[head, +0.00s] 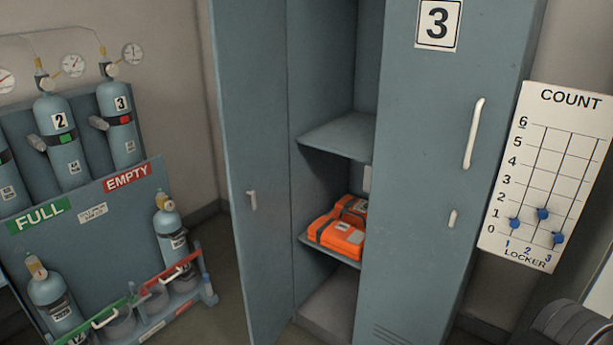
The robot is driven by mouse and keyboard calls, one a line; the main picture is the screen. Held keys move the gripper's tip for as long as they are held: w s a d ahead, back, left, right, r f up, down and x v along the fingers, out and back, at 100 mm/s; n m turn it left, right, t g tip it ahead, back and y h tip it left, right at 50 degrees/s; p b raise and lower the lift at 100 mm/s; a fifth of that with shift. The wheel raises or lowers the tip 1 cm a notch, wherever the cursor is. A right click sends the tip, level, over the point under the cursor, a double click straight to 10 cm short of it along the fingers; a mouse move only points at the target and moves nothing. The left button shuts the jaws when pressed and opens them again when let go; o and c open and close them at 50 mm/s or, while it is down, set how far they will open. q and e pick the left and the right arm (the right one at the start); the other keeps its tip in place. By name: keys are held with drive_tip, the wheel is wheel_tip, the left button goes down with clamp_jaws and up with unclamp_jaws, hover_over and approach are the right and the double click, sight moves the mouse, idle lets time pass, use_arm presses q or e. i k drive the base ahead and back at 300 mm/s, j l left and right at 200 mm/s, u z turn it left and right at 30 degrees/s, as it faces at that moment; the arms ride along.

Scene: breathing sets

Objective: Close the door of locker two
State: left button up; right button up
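The open door (247,130) next to the locker marked 3 is a tall blue-grey panel, swung out to the left. It has a small pale handle (251,200); its number is not visible. Behind it the compartment (322,180) stands open, with an upper shelf (340,136) and a lower shelf (309,243). Orange cases (338,234) sit on the lower shelf, partly hidden by the shut door of locker three (420,170). Neither of my grippers shows in this view.
A cylinder rack (90,215) with FULL and EMPTY labels stands at left, near the open door. A COUNT board (550,170) with blue beads hangs at right. A dark rounded part, unclear, shows at bottom right. Some bare floor lies between rack and door.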

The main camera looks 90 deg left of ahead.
sight(248, 45)
drive_tip(key=k+j+u, duration=0.45)
drive_tip(key=j+u, duration=0.2)
drive_tip(key=k+j+u, duration=0.15)
drive_tip(key=j+u, duration=0.15)
drive_tip(key=k+j+u, duration=0.1)
drive_tip(key=j+u, duration=0.55)
drive_tip(key=j, duration=0.2)
drive_tip(key=k+j, duration=0.1)
drive_tip(key=j, duration=0.7)
drive_tip(key=k+j, duration=0.1)
drive_tip(key=j, duration=0.7)
